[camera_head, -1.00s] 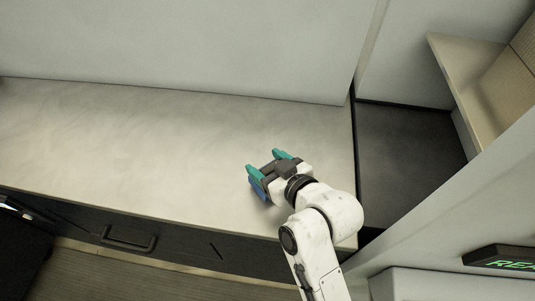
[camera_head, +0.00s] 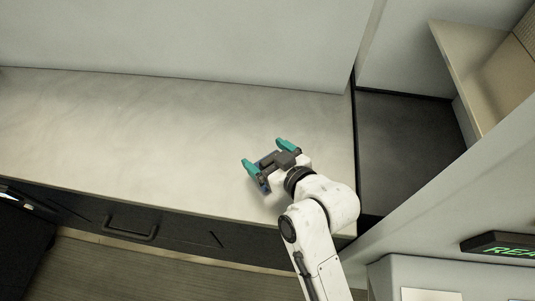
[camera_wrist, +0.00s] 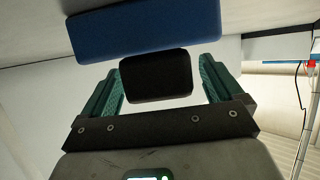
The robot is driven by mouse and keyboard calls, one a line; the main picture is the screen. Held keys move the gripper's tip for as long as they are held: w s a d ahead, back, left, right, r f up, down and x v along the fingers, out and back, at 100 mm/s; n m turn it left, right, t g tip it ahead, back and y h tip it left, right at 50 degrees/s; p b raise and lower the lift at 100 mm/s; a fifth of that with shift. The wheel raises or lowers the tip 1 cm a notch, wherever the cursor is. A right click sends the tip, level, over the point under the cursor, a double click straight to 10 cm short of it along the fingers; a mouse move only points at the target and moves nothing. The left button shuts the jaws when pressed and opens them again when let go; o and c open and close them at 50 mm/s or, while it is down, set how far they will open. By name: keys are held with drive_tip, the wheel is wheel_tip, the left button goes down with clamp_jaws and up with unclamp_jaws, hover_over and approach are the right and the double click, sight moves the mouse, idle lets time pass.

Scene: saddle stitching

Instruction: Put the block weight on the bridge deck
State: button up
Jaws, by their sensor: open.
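My gripper (camera_head: 263,152) is over the counter, its two teal fingers spread apart. In the wrist view, a dark block (camera_wrist: 157,80), seemingly the block weight, shows between the open fingers (camera_wrist: 160,66) with a gap on each side. A blue bar (camera_wrist: 145,30), perhaps the bridge deck, lies just beyond the dark block, which overlaps its edge in the picture. I cannot tell whether the block and bar touch. In the head view, only a bit of blue (camera_head: 264,186) shows beside the gripper; the rest is hidden by it.
The pale counter (camera_head: 140,130) is bare to the left of the gripper. A wall (camera_head: 200,40) rises behind it, and a dark recess (camera_head: 405,140) lies to the right. A drawer handle (camera_head: 130,229) is on the counter's front.

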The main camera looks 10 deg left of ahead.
drive_tip(key=shift+r, duration=0.15)
drive_tip(key=b+v, duration=0.1)
drive_tip(key=v, duration=0.6)
drive_tip(key=shift+s+d, duration=0.2)
drive_tip(key=shift+s, duration=0.1)
